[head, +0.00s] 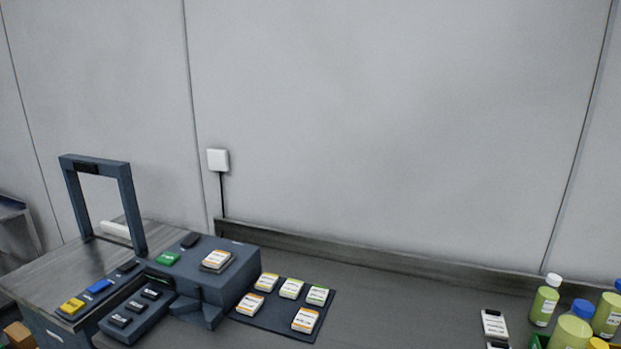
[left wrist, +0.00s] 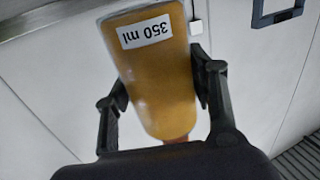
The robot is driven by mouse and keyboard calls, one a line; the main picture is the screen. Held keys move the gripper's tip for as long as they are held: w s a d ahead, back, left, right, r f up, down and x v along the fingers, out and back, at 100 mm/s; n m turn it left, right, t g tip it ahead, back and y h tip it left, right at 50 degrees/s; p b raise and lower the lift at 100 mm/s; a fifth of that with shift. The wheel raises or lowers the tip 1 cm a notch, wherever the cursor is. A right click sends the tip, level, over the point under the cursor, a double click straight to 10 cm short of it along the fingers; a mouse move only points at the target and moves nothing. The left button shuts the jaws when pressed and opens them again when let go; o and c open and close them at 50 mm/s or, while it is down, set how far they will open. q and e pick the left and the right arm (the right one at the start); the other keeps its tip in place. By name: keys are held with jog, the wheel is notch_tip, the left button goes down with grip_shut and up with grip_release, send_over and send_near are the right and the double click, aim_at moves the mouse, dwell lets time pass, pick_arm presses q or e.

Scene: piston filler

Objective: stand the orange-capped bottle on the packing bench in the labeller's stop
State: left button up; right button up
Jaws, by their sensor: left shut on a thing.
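In the left wrist view my left gripper (left wrist: 160,84) is shut on a bottle (left wrist: 160,75) with amber contents and a white label reading 350 ml. The label appears upside down in that view. A small orange patch, perhaps the cap, shows at the bottle's lower end beside my gripper body; the rest there is hidden. Neither gripper nor this bottle shows in the head view. No labeller's stop can be made out for certain in either view.
A dark blue machine (head: 228,277) with an arch (head: 125,205) and coloured buttons stands on the bench at left. Several label cards lie on a dark mat (head: 270,323). Bottles with white (head: 544,303) and blue (head: 572,328) caps stand at right. Bare bench (head: 410,300) lies between.

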pick_arm(q)
jog(key=shift+s+a+y, duration=0.25)
jog(key=shift+s+y, duration=0.05)
jog(key=shift+s, duration=0.85)
jog(key=shift+w, duration=0.1)
jog(key=shift+w, duration=0.2)
jog(key=w+r+h, duration=0.1)
jog(key=w+r, duration=0.2)
jog(key=w, duration=0.4)
jog(key=w+d+r+m+h, duration=0.1)
jog(key=w+r, duration=0.3)
jog(key=w, duration=0.3)
jog(key=w+r+m+h, duration=0.1)
jog(key=w+r, duration=0.3)
jog(key=w, duration=0.3)
jog(key=shift+d+r+h, duration=0.2)
jog(key=shift+d+h, duration=0.2)
